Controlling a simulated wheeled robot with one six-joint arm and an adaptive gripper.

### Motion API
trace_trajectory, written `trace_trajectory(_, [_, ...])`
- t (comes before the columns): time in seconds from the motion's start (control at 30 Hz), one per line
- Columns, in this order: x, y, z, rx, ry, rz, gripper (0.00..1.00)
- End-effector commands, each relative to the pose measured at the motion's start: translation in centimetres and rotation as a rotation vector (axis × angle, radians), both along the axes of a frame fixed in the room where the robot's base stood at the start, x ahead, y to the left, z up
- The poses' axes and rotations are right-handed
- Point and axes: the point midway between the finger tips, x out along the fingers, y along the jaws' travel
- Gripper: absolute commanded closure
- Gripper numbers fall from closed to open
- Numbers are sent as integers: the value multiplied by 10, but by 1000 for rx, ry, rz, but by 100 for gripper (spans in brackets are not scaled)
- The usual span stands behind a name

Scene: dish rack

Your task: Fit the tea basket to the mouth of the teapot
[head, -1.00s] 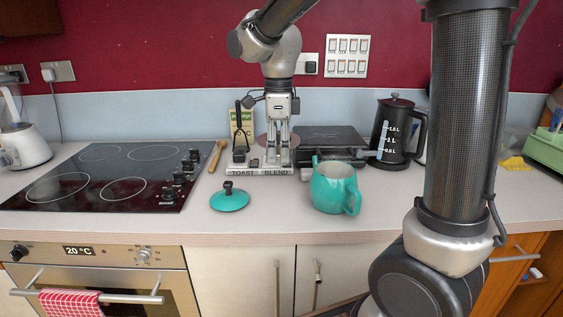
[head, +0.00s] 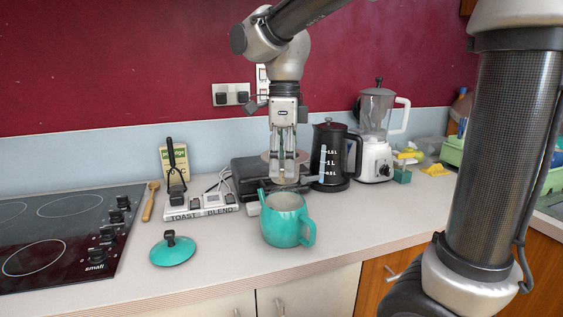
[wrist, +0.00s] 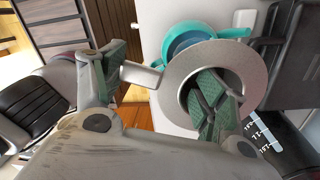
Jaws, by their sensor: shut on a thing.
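The tea basket is a silver ring with a wide flat rim (wrist: 248,58) in the wrist view. A pale tab reaches left from it between my fingers. My gripper (head: 284,182) is shut on the basket; one finger overlaps the ring's opening in the wrist view. In the head view the basket is partly hidden behind the fingers. The teal teapot (head: 286,222) stands upright and uncovered on the counter, nearer the front than the gripper. It also shows beyond the ring in the wrist view (wrist: 178,32), partly covered. Its teal lid (head: 172,252) lies to its left.
A black flat appliance (head: 245,176) is behind the teapot, and a black kettle (head: 332,160) and a blender (head: 376,130) stand right of it. A toast-and-blend board (head: 200,208) and a hob (head: 60,240) are left. The counter front right of the teapot is clear.

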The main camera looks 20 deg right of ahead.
Motion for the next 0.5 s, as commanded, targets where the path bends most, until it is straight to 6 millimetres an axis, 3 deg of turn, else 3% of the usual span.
trace_trajectory(0.23, [0, 0, -5, -2, -2, 1, 52])
trace_trajectory(0.5, [0, 0, -33, -2, -2, 1, 52])
